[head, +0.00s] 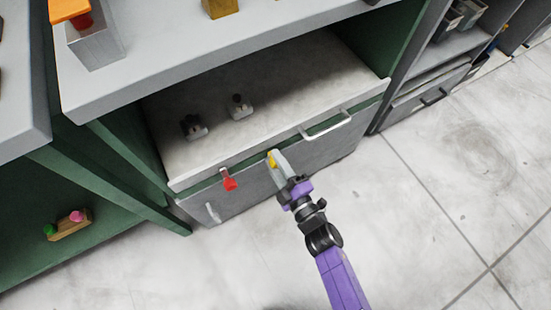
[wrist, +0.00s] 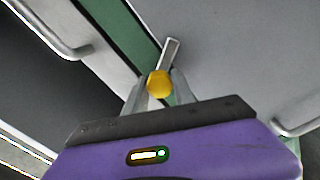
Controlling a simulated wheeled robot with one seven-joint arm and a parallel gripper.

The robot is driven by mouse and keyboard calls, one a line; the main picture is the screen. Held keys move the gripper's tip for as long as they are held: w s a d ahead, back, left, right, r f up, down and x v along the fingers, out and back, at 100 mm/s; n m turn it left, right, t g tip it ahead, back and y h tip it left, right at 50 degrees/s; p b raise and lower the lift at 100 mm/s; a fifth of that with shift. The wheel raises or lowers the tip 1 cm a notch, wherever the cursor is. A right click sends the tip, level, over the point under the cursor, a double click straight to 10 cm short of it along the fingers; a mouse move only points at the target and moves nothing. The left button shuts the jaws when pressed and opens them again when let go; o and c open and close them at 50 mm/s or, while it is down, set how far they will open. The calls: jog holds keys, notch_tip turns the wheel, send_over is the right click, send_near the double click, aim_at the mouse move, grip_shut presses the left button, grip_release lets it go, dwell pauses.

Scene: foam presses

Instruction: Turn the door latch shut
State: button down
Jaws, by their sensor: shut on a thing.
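A latch with a yellow knob (head: 271,158) sits at the upper edge of the grey door panel (head: 293,180), beside a green strip. In the wrist view, the yellow knob (wrist: 160,84) is at the near end of a grey metal bar (wrist: 171,53), which slants up and slightly right across the edge of the green strip (wrist: 141,38). My gripper (head: 275,160) is shut on the knob; in the wrist view its fingers (wrist: 160,92) stand on both sides of it. The bar's mount is hard to make out.
A red lever (head: 228,180) hangs to the left on the same front. A silver handle (head: 326,126) is to the right, and a smaller handle (head: 212,212) is low at left. Small dark fittings (head: 239,107) stand on the pale surface above. The floor (head: 440,220) at right is clear.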

jog(key=m+p, duration=0.2)
jog(key=m, duration=0.4)
jog(key=shift+d+p, duration=0.15)
jog(key=shift+p, duration=0.15)
jog(key=shift+m, duration=0.3)
jog(key=c, duration=1.1)
grip_release()
jog(key=shift+o, duration=0.2)
jog(key=p+v, duration=0.1)
jog(key=v, duration=0.6)
jog(key=shift+s+d+p, duration=0.2)
jog(key=shift+s+p, duration=0.15)
